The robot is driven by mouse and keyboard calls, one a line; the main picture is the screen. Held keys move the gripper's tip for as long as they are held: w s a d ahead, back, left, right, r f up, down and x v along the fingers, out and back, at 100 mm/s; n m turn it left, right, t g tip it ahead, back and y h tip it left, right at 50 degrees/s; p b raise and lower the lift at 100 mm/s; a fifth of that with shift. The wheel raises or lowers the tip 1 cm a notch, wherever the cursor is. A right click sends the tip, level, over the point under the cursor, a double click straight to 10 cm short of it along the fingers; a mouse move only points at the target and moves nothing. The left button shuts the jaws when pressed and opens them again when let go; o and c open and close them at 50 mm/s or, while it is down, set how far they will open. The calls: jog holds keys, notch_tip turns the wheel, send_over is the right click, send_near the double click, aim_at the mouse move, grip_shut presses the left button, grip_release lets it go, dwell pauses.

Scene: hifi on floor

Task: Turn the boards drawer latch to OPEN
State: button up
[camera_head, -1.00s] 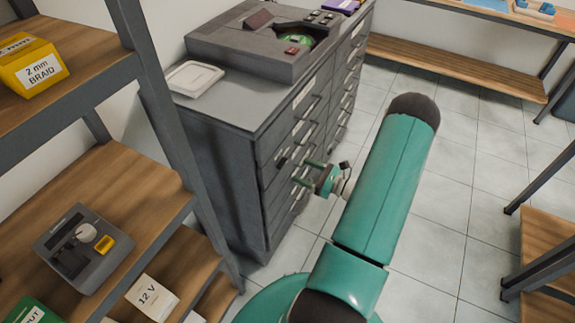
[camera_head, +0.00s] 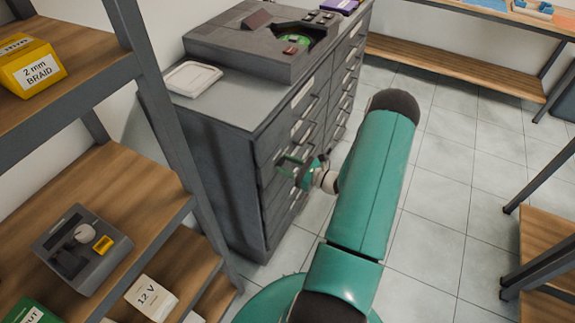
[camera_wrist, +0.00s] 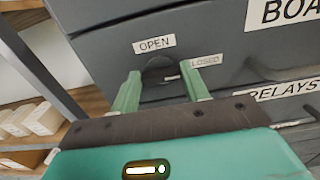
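The boards drawer (camera_wrist: 225,50) fills the upper part of the wrist view, with a partly cut-off "BOA" label. Its latch (camera_wrist: 159,67) is a dark round piece, partly hidden, below an OPEN label (camera_wrist: 154,43) and left of a CLOSED label (camera_wrist: 207,61). Which label it points to is unclear. My gripper (camera_wrist: 161,76) is open, its two green fingers at left and right of the latch in the picture. I cannot tell whether they touch it. In the head view my gripper (camera_head: 292,165) is at the front of the grey cabinet (camera_head: 225,190), near its upper drawers.
A RELAYS label (camera_wrist: 285,90) marks a drawer below. A grey device (camera_head: 265,40) and a white tray (camera_head: 194,79) sit on the cabinet top. A wooden shelf rack (camera_head: 120,190) stands close at left. Tiled floor (camera_head: 460,190) is clear at right.

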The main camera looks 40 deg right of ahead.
dwell(0.3)
jog(key=n, duration=0.4)
jog(key=shift+a+n, duration=0.1)
jog(key=shift+n, duration=0.3)
jog(key=shift+s+a+f+n, duration=0.1)
jog(key=shift+f+n, duration=0.05)
jog(key=shift+n, duration=3.1)
jog(key=shift+a+f+n, duration=0.1)
jog(key=shift+n, duration=3.15)
jog(key=o, duration=1)
jog(key=shift+s+d, duration=0.1)
